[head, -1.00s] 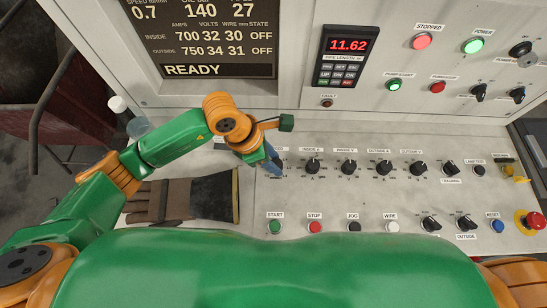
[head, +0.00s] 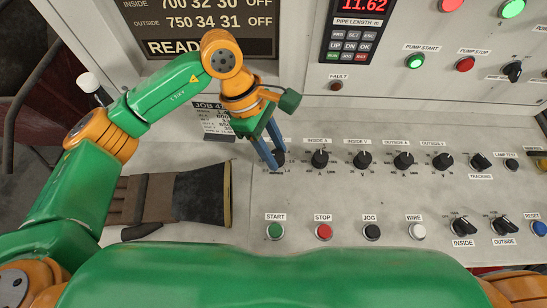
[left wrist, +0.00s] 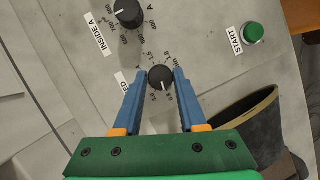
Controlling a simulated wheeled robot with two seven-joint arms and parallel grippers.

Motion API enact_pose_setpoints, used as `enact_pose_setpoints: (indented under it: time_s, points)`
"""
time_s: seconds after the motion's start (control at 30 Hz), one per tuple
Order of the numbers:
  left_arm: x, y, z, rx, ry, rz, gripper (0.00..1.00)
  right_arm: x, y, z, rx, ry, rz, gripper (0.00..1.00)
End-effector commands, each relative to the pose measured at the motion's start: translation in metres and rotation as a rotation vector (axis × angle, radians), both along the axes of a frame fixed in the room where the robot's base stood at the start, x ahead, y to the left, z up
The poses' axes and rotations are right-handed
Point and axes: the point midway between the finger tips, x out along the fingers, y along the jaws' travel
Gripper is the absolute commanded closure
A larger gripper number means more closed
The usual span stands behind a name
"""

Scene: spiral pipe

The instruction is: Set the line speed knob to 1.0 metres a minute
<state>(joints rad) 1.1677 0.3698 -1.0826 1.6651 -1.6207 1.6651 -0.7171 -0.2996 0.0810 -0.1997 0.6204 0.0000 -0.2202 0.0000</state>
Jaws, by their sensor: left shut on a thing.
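The line speed knob (head: 279,157) is a small black knob at the left end of the knob row on the grey panel, partly hidden by my fingers in the head view. My left gripper (head: 275,158) reaches down to it with blue fingers. In the left wrist view, the knob (left wrist: 160,80) sits between the two fingertips of my left gripper (left wrist: 162,73), which is shut on its sides. Its white pointer line faces towards the bottom of that picture. The scale numbers around it are small and partly covered. My right gripper is out of view.
The INSIDE A knob (head: 319,159) is the closest neighbour to the right. The green START button (head: 275,231) and red STOP button (head: 323,232) lie below. Work gloves (head: 170,203) lie on the panel at left. The status screen (head: 205,25) is cut off at the top.

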Motion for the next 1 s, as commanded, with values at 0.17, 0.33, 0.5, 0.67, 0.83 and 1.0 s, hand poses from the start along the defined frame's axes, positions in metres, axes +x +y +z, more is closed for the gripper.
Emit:
enact_pose_setpoints:
  time_s: [0.17, 0.33, 0.5, 0.67, 0.83, 1.0]
  points:
    - [0.001, -0.001, -0.007, 0.0, -0.002, -0.161, 1.0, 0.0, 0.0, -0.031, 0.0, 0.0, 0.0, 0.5]
    - [0.001, -0.002, -0.004, 0.0, 0.0, -0.309, 1.0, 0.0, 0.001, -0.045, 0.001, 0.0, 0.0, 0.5]
    - [0.002, -0.002, -0.003, 0.001, 0.002, -0.431, 1.0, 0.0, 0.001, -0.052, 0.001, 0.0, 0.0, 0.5]
    - [0.002, -0.003, -0.002, 0.001, 0.001, -0.518, 1.0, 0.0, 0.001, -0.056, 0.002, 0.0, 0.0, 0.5]
    - [0.002, -0.003, -0.001, 0.001, 0.002, -0.578, 1.0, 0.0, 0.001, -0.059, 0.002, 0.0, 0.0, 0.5]
    - [0.002, -0.003, -0.001, 0.002, 0.002, -0.61, 1.0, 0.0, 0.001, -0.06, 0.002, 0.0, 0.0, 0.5]
